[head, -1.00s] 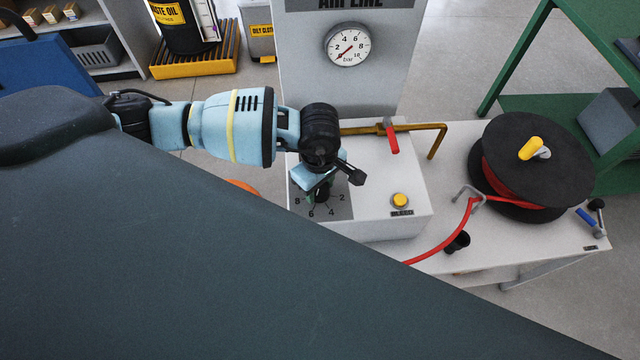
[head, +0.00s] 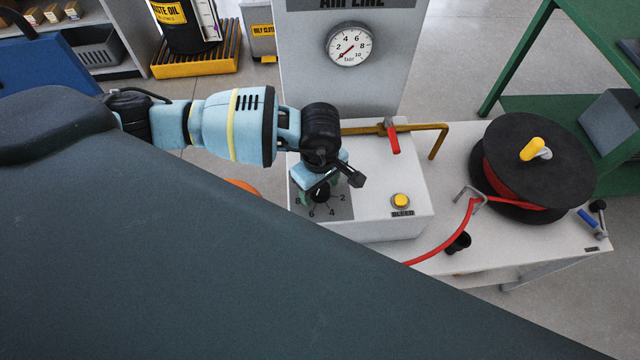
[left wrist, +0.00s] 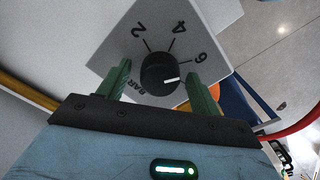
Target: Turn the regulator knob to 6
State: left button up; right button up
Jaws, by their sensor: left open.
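The black regulator knob (left wrist: 160,74) sits on a grey dial plate with 2, 4 and 6 in the left wrist view; the 8 is hidden there. My left gripper (left wrist: 158,82) is open, one green finger on each side of the knob, with visible gaps. In the head view the left gripper (head: 321,190) reaches down over the knob (head: 320,194) on the white box (head: 385,180). The dial's 8, 6, 4 and 2 show there. My right gripper is not in view.
A bar gauge (head: 348,45) on the grey panel stands behind, its needle pointing lower left. A red-handled valve (head: 392,138) on a brass pipe and a yellow bleed button (head: 400,201) are right of the gripper. A hose reel (head: 530,165) stands further right.

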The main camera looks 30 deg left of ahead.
pick_arm(q)
jog(key=shift+r, duration=0.1)
notch_tip(320, 180, up, 7)
jog(key=shift+f, duration=0.15)
jog(key=shift+r, duration=0.45)
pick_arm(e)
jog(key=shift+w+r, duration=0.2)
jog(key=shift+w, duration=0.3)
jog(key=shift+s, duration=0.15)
